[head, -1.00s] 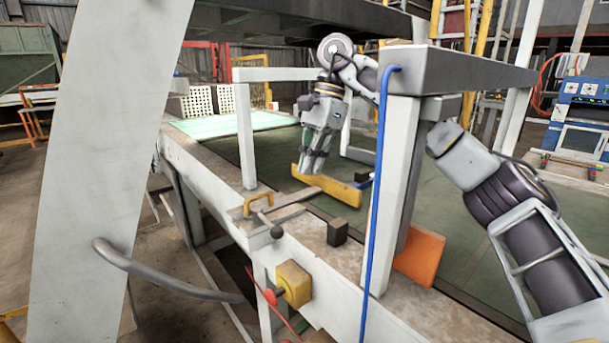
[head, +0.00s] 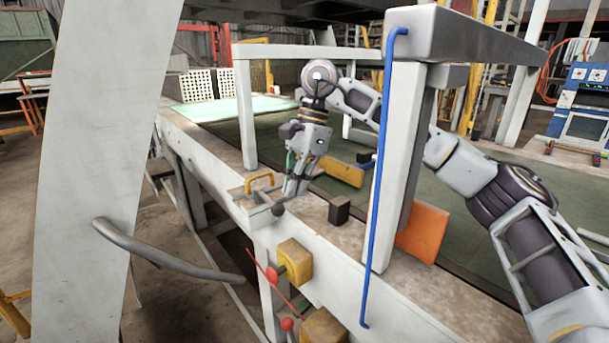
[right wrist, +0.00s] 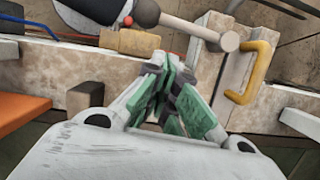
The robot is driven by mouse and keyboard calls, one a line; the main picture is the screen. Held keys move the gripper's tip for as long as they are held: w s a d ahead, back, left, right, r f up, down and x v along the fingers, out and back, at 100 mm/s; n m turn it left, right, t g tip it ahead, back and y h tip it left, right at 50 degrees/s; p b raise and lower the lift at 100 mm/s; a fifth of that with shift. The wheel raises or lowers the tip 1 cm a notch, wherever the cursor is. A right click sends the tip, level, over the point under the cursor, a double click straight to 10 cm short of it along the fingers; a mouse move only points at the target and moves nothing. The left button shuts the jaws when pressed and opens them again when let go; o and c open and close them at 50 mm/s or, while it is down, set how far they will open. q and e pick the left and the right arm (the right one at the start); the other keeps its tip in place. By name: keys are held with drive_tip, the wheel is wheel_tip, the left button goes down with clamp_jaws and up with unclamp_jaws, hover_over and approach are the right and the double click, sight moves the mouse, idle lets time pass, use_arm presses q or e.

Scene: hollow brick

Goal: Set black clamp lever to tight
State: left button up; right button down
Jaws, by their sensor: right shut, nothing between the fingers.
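The clamp lever is a grey rod with a black ball knob (head: 278,210) at the front edge of the bench beam. In the right wrist view the knob (right wrist: 146,12) is at the top, and its rod runs right to a round hub (right wrist: 230,41). My right gripper (head: 293,192) points down just behind the lever, its fingers shut and empty. In the right wrist view its green-padded fingers (right wrist: 162,68) lie just below the knob and rod. I cannot tell whether they touch the lever. My left gripper is not in view.
A yellow handle (head: 259,179) stands left of the lever, and a dark block (head: 340,209) to its right. A yellow box (head: 296,257) with a red knob is on the front face. A white post with a blue tube (head: 377,190) and an orange panel (head: 423,233) stand further right.

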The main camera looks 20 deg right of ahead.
sight(269, 202)
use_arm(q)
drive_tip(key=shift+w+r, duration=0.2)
use_arm(e)
drive_tip(key=shift+s+a+f, duration=0.1)
drive_tip(key=shift+s+a, duration=0.1)
drive_tip(key=shift+a, duration=0.35)
drive_tip(key=shift+s+a+f, duration=0.1)
drive_tip(key=shift+s+a, duration=0.05)
drive_tip(key=shift+a, duration=0.35)
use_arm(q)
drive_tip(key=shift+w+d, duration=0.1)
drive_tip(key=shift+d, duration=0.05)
use_arm(e)
drive_tip(key=shift+s+a, duration=0.1)
drive_tip(key=shift+a, duration=0.05)
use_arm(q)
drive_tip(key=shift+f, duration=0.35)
use_arm(e)
drive_tip(key=shift+s+a+m, duration=0.15)
drive_tip(key=shift+s+m, duration=0.05)
drive_tip(key=shift+m, duration=0.3)
